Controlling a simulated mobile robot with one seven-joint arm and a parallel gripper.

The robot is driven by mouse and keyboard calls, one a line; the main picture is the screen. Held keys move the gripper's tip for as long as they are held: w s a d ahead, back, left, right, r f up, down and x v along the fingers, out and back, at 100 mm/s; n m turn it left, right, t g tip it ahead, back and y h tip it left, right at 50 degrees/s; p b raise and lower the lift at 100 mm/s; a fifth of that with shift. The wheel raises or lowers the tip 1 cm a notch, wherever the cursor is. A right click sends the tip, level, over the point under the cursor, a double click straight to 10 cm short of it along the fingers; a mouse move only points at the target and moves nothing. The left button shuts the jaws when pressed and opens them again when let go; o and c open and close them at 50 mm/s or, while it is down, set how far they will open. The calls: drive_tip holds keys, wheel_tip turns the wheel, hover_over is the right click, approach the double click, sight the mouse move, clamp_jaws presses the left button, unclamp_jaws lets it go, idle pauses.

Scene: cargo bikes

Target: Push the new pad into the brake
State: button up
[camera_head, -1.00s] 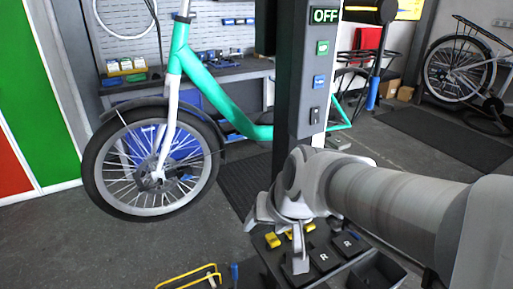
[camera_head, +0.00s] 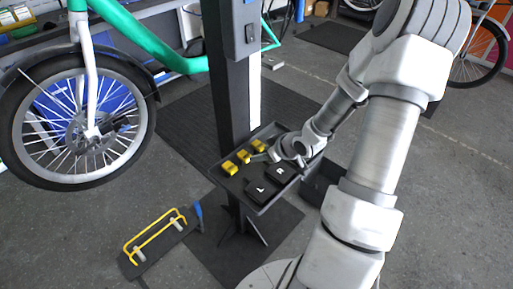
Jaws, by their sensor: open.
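Three small yellow pads, a front one (camera_head: 229,168), a middle one (camera_head: 243,156) and a rear one (camera_head: 258,145), lie along the left side of a dark tray (camera_head: 265,208) on the stand. I cannot tell which pad is the new one. My gripper (camera_head: 262,158) is over the tray, close to the middle and rear pads, with its jaws open. Whether it touches a pad is too small to tell. The bike's front wheel (camera_head: 60,170) hangs at the left. Its hub area (camera_head: 93,132) shows, with a small dark and blue part beside it; the brake's slot is not discernible.
Black blocks marked L (camera_head: 257,190) and R (camera_head: 280,173) lie in the tray. The dark post (camera_head: 226,90) rises behind it. Open floor lies between wheel and post.

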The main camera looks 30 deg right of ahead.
sight(248, 157)
drive_tip(key=shift+a+f+t+y, duration=0.1)
drive_tip(key=shift+f+t+y, duration=0.4)
drive_tip(key=shift+f+y, duration=0.25)
drive_tip(key=b+x, duration=0.6)
drive_tip(key=x, duration=0.1)
drive_tip(key=shift+w+f, duration=0.1)
drive_tip(key=shift+f, duration=0.1)
drive_tip(key=shift+b+x, duration=0.6)
drive_tip(key=shift+x, duration=0.45)
drive_tip(key=shift+w, duration=0.1)
drive_tip(key=c, duration=0.9)
drive_tip(key=shift+r, duration=0.15)
